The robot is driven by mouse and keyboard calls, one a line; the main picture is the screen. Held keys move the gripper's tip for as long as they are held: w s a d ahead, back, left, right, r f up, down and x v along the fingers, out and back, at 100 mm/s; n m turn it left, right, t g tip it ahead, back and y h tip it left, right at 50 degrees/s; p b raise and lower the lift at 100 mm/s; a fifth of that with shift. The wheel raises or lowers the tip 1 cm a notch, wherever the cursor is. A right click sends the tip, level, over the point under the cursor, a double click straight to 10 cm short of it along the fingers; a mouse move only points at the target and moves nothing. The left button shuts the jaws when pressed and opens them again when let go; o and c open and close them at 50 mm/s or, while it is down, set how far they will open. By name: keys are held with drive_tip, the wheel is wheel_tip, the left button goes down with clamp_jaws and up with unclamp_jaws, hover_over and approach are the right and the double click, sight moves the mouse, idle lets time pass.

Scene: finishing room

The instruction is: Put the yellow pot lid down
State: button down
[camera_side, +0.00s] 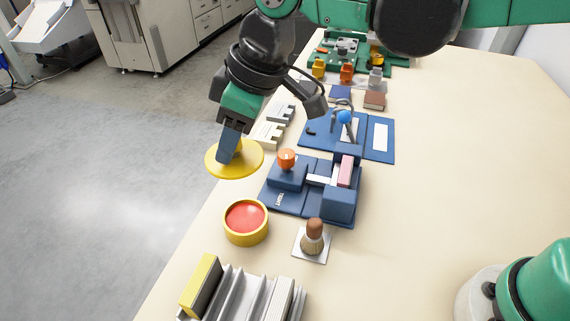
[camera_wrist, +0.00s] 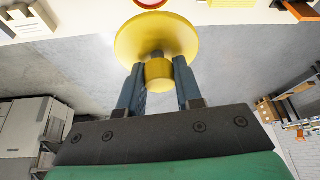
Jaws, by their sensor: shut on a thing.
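The yellow pot lid (camera_side: 232,160) is a round disc held in the air near the left edge of the table. In the wrist view the lid (camera_wrist: 180,33) shows its knob between the two fingers. My gripper (camera_wrist: 158,76) is shut on the knob; in the side view my gripper (camera_side: 229,150) reaches down onto the lid, and its fingers hide the knob. A round yellow pot (camera_side: 232,236) with a red inside stands on the table, below the lid in the side view and apart from it.
A blue fixture (camera_side: 340,205) with an orange knob (camera_side: 286,159) stands right of the lid. A brown-topped brush or stamp (camera_side: 314,236) stands right of the pot. A grey rack (camera_side: 250,292) is at the front. The table's right side (camera_side: 460,160) is largely clear.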

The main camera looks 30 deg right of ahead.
wheel_tip(320, 180, up, 6)
drive_tip(key=shift+r, duration=0.55)
drive_tip(key=shift+s+d+r, duration=0.15)
drive_tip(key=shift+d, duration=0.1)
drive_tip(key=s+d+f+n+g+h, duration=0.1)
drive_tip(key=s+d+n+g, duration=0.2)
drive_tip(key=s+d+n, duration=0.5)
drive_tip(key=s+d+f+n+g, duration=0.25)
drive_tip(key=s+d+n, duration=0.35)
drive_tip(key=n, duration=0.4)
drive_tip(key=shift+g, duration=0.45)
wheel_tip(320, 180, down, 19)
drive_tip(key=shift+f, duration=0.1)
